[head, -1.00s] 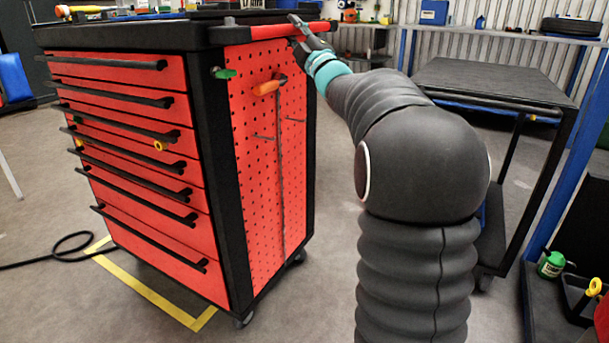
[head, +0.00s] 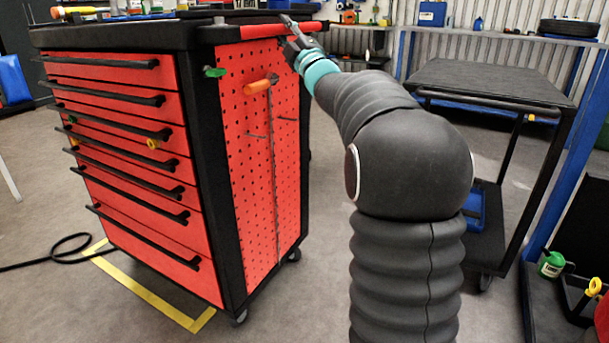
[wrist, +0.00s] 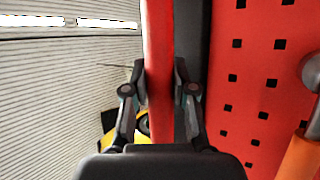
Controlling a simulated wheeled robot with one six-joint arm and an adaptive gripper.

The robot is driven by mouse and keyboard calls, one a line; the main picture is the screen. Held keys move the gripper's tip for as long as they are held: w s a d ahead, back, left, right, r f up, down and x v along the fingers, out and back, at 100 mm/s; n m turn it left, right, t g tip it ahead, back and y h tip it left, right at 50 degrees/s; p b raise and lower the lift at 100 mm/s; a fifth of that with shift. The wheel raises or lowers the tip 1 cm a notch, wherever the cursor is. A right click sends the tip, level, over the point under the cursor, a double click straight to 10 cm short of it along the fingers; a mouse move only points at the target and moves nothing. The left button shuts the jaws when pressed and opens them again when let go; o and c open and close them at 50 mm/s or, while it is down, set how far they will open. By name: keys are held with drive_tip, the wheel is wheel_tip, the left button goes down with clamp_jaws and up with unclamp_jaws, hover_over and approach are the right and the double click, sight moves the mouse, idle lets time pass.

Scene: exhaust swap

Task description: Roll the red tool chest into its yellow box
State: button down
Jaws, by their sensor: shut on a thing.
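The red tool chest (head: 262,150) stands upright on casters at the left of the head view, with black-handled drawers on its front and a perforated side panel. A red push handle (head: 262,31) runs along the top of that side. My gripper (head: 290,25) is shut on this handle; the wrist view shows the fingers (wrist: 158,88) on both sides of the red bar (wrist: 158,60). The yellow box (head: 150,298) is a taped outline on the floor. Its visible corner lies in front of the chest, and the chest hides the rest of it.
A dark cart (head: 490,80) stands to the right, beside a blue rack post (head: 565,165). A black hose (head: 50,255) lies on the floor at the left. A green bottle (head: 551,264) stands on a low shelf at the right. Floor between chest and cart is open.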

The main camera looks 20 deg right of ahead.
sight(267, 23)
drive_tip(key=shift+w+a+f, duration=0.15)
drive_tip(key=shift+w+a, duration=0.85)
drive_tip(key=shift+w, duration=0.15)
drive_tip(key=shift+w+a, duration=0.1)
drive_tip(key=shift+w, duration=0.05)
drive_tip(key=shift+w+a+b, duration=0.3)
drive_tip(key=shift+w+a, duration=0.85)
drive_tip(key=shift+w, duration=0.25)
drive_tip(key=shift+w+a, duration=0.1)
drive_tip(key=shift+w, duration=0.05)
drive_tip(key=shift+w+a, duration=1.15)
drive_tip(key=shift+w, duration=0.3)
